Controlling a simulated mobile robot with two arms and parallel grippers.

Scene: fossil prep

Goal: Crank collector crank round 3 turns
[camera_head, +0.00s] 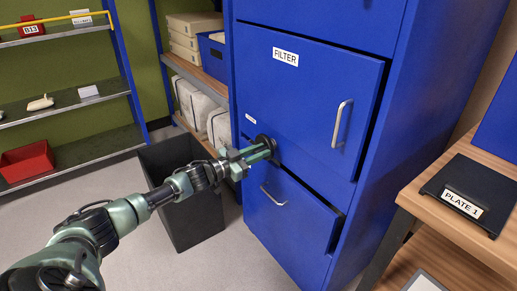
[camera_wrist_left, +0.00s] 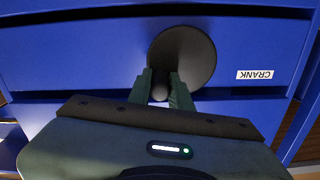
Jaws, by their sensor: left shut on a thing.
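The collector is a tall blue cabinet with a door labelled FILTER (camera_head: 310,85). Its crank is a round dark disc (camera_wrist_left: 190,52) on the blue front, with a small knob (camera_wrist_left: 160,90) at the disc's lower left in the left wrist view. A label reading CRANK (camera_wrist_left: 255,74) sits beside it, upside down in that view. My left gripper (camera_head: 266,148) reaches the crank from the left, its green fingers shut on the knob. The crank's disc shows partly behind the fingers in the head view. My right gripper is in neither view.
A dark open bin (camera_head: 180,215) stands below my left arm. A drawer with a handle (camera_head: 272,196) is under the crank. A wooden bench with a PLATE 1 block (camera_head: 475,185) is at right. Shelves with a red bin (camera_head: 27,162) stand at left.

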